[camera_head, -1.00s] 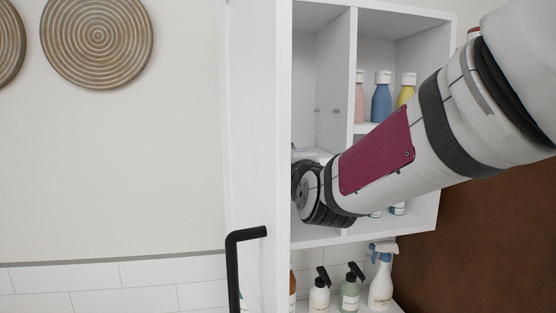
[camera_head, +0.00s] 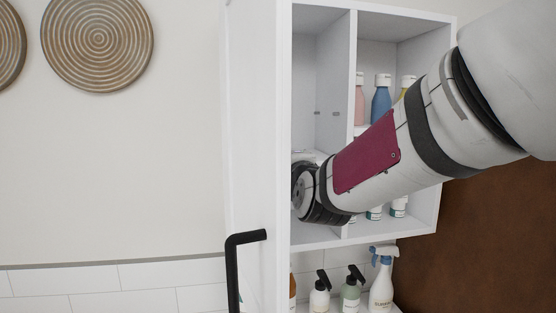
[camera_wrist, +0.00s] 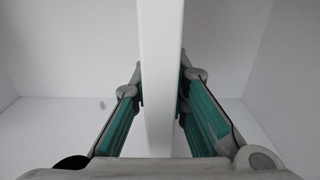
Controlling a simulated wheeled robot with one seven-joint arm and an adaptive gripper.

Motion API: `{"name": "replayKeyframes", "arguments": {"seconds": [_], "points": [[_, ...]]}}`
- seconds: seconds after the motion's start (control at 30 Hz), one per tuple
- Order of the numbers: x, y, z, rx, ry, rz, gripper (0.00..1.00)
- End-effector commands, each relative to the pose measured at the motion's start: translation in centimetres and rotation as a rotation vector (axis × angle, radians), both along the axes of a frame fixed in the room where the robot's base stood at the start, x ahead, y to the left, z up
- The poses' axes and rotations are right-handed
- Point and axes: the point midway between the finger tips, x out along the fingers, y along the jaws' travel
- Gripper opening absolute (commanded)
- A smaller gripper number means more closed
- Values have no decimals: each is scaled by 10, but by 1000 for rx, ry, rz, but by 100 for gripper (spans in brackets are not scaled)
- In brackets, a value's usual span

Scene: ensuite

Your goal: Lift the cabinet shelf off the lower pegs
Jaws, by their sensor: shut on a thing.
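The white cabinet shelf (camera_wrist: 160,70) runs through the middle of the wrist view as a pale upright band. My gripper (camera_wrist: 160,95) has its green-padded fingers closed on it, one on each side. In the head view, a small part of the shelf (camera_head: 312,156) shows in the left compartment of the white cabinet (camera_head: 425,228); my arm hides the rest of it and my fingers. Small pegs (camera_head: 317,112) show on the compartment wall above the shelf. One small peg (camera_wrist: 101,105) shows left of my fingers in the wrist view. The lower pegs' contact with the shelf cannot be seen.
The cabinet door (camera_head: 258,120) with a black handle (camera_head: 233,270) stands open on the left. Bottles, including a blue one (camera_head: 381,103), fill the right compartment beside my forearm. A spray bottle (camera_head: 381,285) and pump bottles stand below the cabinet.

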Motion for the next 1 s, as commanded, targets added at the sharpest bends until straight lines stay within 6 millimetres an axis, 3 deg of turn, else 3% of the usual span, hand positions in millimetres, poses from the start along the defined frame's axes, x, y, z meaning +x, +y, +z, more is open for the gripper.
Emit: {"name": "replayKeyframes", "arguments": {"seconds": [1.0], "points": [[-5,-1,16,1,-4,0,0]]}}
